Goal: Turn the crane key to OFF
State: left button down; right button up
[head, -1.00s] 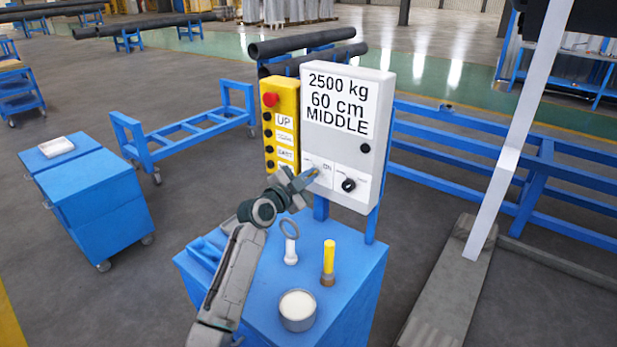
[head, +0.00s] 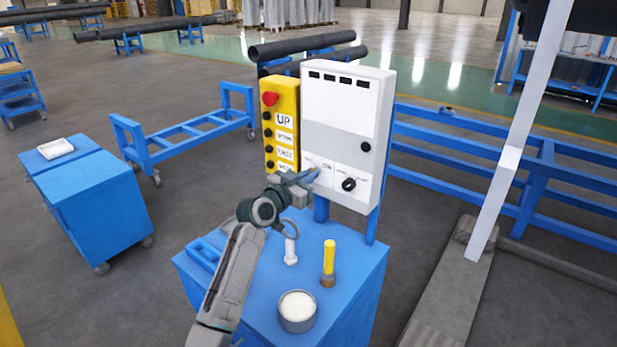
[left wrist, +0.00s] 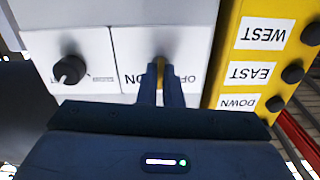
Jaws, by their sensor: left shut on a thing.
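The white control box (head: 345,132) stands upright on the blue cabinet. My left gripper (head: 312,177) is at the key panel low on the box. In the left wrist view, which is upside down, its fingers (left wrist: 160,92) are shut on the yellow crane key (left wrist: 160,70). The fingers partly cover the ON and OFF labels beside the key. The key is mostly hidden in the head view. My right gripper is not in view.
A black rotary knob (head: 348,184) sits beside the key panel. A yellow button pendant (head: 283,130) stands close on the left. A white-handled tool (head: 291,250), a yellow-handled tool (head: 328,258) and a round tin (head: 297,310) stand on the blue cabinet (head: 350,285).

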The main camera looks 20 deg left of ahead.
pick_arm(q)
jog(key=n+p, duration=0.3)
jog(key=n, duration=0.6)
jog(key=shift+n, duration=0.4)
jog(key=shift+f, duration=0.1)
jog(key=c, duration=1.6)
grip_release()
